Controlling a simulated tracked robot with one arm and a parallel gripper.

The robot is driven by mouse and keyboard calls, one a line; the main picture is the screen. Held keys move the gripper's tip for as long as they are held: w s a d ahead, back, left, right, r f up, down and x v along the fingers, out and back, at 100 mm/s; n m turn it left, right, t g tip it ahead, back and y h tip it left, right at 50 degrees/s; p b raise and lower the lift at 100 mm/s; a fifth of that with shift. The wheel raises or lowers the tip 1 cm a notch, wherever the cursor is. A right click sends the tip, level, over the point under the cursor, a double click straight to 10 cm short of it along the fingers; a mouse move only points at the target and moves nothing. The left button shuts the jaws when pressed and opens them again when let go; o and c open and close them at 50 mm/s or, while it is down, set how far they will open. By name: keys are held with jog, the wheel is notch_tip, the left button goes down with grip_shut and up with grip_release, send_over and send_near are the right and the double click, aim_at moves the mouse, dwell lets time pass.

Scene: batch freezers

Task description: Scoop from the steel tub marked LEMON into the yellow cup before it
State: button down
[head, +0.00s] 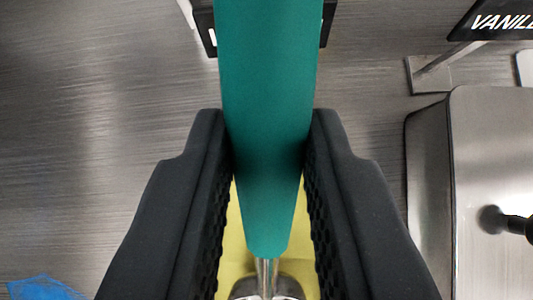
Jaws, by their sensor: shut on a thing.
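My gripper (268,140) is shut on the teal handle (268,70) of a scoop, one black ridged jaw on each side. A thin steel shaft (266,272) runs from the handle's lower end to a rounded steel part at the bottom edge, which is cut off by the frame. A yellow surface (235,245) shows behind the handle between the jaws. Too little of it is visible to tell whether it is the yellow cup. No tub marked LEMON can be made out.
At right is a steel lid or tub (490,150) with a black knob (518,225). A black sign reading "VANILL" (500,22) stands above it on a metal foot. A blue patch (42,288) lies at bottom left. The brushed steel counter (90,120) at left is otherwise clear.

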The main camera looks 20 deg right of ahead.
aim_at(266, 250)
jog(key=shift+s+a+f, duration=0.1)
jog(key=shift+s+f, duration=0.1)
jog(key=shift+f, duration=0.6)
jog(key=shift+s+a+r, duration=0.1)
jog(key=shift+s+a, duration=0.15)
jog(key=shift+s, duration=0.35)
jog(key=shift+s+a+r, duration=0.1)
jog(key=shift+s+a, duration=0.2)
jog(key=shift+s, duration=0.35)
jog(key=shift+s+a, duration=0.25)
jog(key=shift+s, duration=0.35)
jog(key=shift+w+f+g+p, duration=0.2)
jog(key=shift+f+g+p, duration=0.15)
jog(key=shift+p, duration=0.85)
jog(key=shift+w+d+f+g+y+p, duration=0.15)
jog(key=shift+w+g+y+p, duration=0.2)
jog(key=shift+p, duration=0.65)
jog(key=shift+d+f+p, duration=0.1)
jog(key=shift+f+p, duration=0.1)
jog(key=shift+p, duration=0.55)
jog(key=shift+w+f+g+p, duration=0.1)
jog(key=shift+w+g+p, duration=0.1)
jog(key=shift+g+p, duration=0.4)
jog(key=shift+w+d+f+y+p, duration=0.15)
jog(key=shift+w+f+y+p, duration=0.1)
jog(key=shift+p, duration=0.6)
